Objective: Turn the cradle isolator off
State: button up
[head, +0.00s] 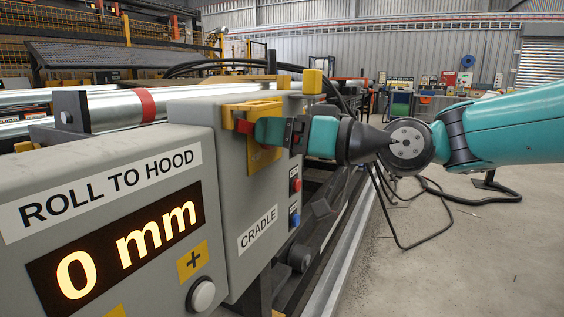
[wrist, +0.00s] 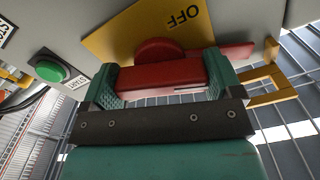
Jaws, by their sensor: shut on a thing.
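The cradle isolator has a red handle (wrist: 160,76) with a round red hub on a yellow plate (wrist: 112,38). The plate carries the word OFF, upside down in the wrist view. In the head view the yellow plate (head: 262,162) is on the grey cradle box (head: 240,190), and only a small red piece of the handle (head: 243,127) shows past my fingers. My gripper (head: 268,131) reaches in from the right. In the wrist view its teal fingers are shut on the red handle, one at each side. The handle's setting relative to OFF is unclear.
A green START button (wrist: 50,69) sits left of the plate. A yellow bracket (wrist: 268,86) sticks out to the right. Below the isolator are a red button (head: 296,185) and a blue one (head: 295,218). The roll-to-hood display (head: 115,240) is nearer. Open floor (head: 480,250) lies to the right.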

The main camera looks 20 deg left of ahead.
jog(key=shift+f+n+b, duration=0.1)
jog(key=shift+n+b, duration=1.7)
jog(key=shift+b, duration=0.25)
jog(key=o, duration=0.7)
jog(key=shift+o, duration=0.2)
jog(key=s+d, duration=0.1)
jog(key=d, duration=1.6)
jog(key=shift+s+d+b, duration=0.2)
jog(key=shift+d+b, duration=0.05)
jog(key=shift+b, duration=0.1)
